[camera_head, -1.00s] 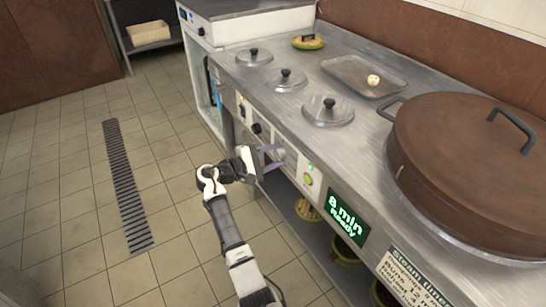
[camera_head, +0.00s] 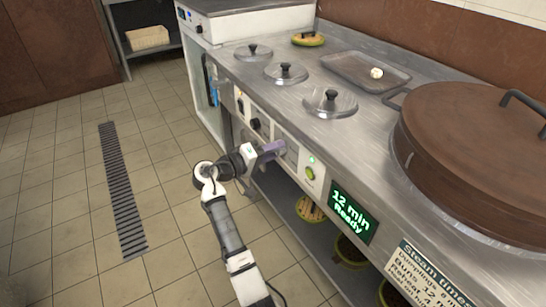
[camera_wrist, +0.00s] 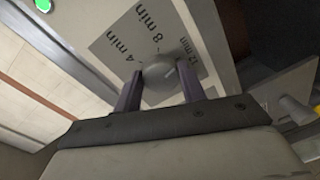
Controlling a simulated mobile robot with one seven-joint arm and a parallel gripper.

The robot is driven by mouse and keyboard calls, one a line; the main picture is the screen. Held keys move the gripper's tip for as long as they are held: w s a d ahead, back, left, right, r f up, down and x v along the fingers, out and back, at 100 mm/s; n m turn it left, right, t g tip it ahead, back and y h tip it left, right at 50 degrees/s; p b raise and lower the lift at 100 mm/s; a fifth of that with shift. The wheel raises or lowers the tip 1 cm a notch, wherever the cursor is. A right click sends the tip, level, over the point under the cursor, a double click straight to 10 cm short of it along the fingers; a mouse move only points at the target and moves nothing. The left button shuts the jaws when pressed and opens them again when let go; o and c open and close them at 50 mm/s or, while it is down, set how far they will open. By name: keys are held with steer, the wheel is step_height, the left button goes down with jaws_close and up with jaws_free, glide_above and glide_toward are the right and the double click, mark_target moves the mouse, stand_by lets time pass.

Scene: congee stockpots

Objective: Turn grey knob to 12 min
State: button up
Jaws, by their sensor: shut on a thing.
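The grey knob (camera_wrist: 162,84) is round and sits on a grey dial plate (camera_wrist: 122,50) marked 4, 8 and 12 min. In the wrist view its light pointer mark faces toward the 12 min label (camera_wrist: 188,43). My gripper (camera_wrist: 165,82) has its two purple fingers on either side of the knob, shut on it. In the head view my gripper (camera_head: 274,148) is at the front panel, and the knob is mostly hidden there. The green display (camera_head: 351,212) reads "12 min Ready".
A green button (camera_head: 310,173) is right of the knob on the panel. Pot lids (camera_head: 330,102), a tray (camera_head: 350,72) and a big brown-lidded pot (camera_head: 470,150) are on the counter. The floor in front is clear.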

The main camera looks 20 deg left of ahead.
steer(key=shift+f+m+b, duration=0.2)
steer(key=shift+m+b, duration=0.7)
steer(key=shift+m, duration=0.2)
steer(key=o, duration=1)
steer(key=shift+r, duration=0.15)
steer(key=shift+c, duration=0.2)
steer(key=f+v, duration=0.1)
steer(key=v, duration=1.3)
steer(key=shift+d+r+p, duration=0.15)
steer(key=shift+r+p, duration=0.3)
steer(key=shift+y, duration=0.3)
